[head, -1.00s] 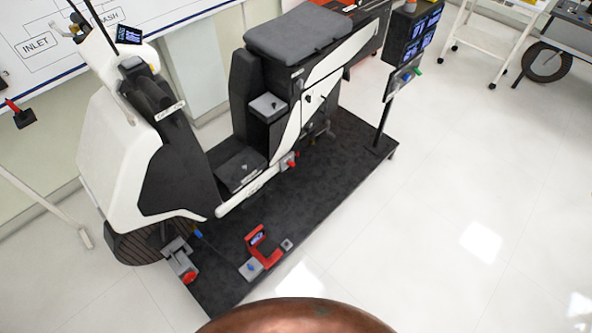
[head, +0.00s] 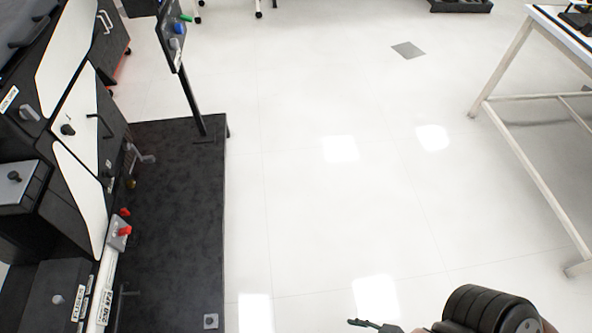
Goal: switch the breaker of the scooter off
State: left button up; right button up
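The scooter (head: 85,150) is at the left, cut off by the left edge, with white and black side panels on a black platform. A grey block with a red lever (head: 124,231) sits low on its side. A black box (head: 58,298) with a small knob is at the bottom left, beside small labels too blurred to read for certain. I cannot tell which part is the breaker. My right gripper (head: 375,326) shows only partly at the bottom edge, far right of the scooter and apart from it. Its opening is hidden. My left gripper is out of view.
The black platform (head: 180,200) carries a post with a panel of green and blue knobs (head: 176,35). White floor (head: 330,210) lies clear to its right. A white-topped table (head: 556,35) with pale legs stands at the right.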

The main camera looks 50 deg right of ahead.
aim_at(127, 231)
jog(key=z, duration=0.05)
jog(key=k, duration=0.6)
jog(key=z, duration=0.6)
jog(key=i, duration=1.25)
jog(key=z, duration=0.1)
